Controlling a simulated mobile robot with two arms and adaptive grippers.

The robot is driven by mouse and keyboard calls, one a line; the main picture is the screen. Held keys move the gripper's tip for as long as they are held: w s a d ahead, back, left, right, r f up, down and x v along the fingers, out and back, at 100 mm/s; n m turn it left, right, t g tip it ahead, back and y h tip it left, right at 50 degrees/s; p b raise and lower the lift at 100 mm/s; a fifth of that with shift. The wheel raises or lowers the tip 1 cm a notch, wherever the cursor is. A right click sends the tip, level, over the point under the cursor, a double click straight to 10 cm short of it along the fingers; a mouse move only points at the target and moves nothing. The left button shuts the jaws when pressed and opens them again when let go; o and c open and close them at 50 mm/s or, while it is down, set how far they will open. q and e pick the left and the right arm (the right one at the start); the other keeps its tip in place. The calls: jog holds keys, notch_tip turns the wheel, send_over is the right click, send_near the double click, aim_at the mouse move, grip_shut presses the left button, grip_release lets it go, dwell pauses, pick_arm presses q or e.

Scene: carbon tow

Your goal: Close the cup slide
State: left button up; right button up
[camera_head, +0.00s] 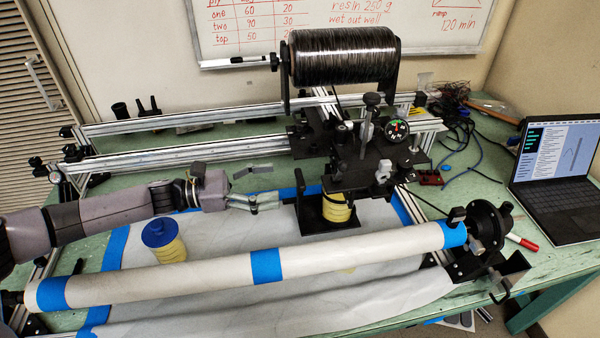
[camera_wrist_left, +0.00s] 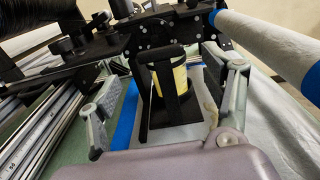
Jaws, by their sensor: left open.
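The cup slide (camera_head: 316,219) is a black tray with an upright bracket, under the black carriage (camera_head: 352,172) of the winding machine. A yellow cup (camera_head: 338,207) stands in it, partly hidden by the bracket and carriage. In the left wrist view the slide (camera_wrist_left: 168,133) and cup (camera_wrist_left: 180,77) are straight ahead. My left gripper (camera_head: 268,202) is open and empty, just left of the slide and pointing at it. In the left wrist view its two fingers (camera_wrist_left: 168,98) are spread wide, with the slide beyond them. My right gripper is not seen.
A long white tube (camera_head: 200,277) with blue bands runs across the front, close to my left gripper. A blue-lidded yellow jar (camera_head: 163,240) stands behind it, left. Aluminium rails (camera_head: 180,152) lie behind my arm. A dark tow spool (camera_head: 343,56) sits above. A laptop (camera_head: 555,170) is at right.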

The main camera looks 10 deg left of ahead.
aim_at(300, 177)
pick_arm(q)
jog(key=p+x, duration=0.1)
jog(key=x, duration=0.6)
jog(key=shift+w+d, duration=0.1)
jog(key=shift+d, duration=0.15)
jog(key=shift+c, duration=0.3)
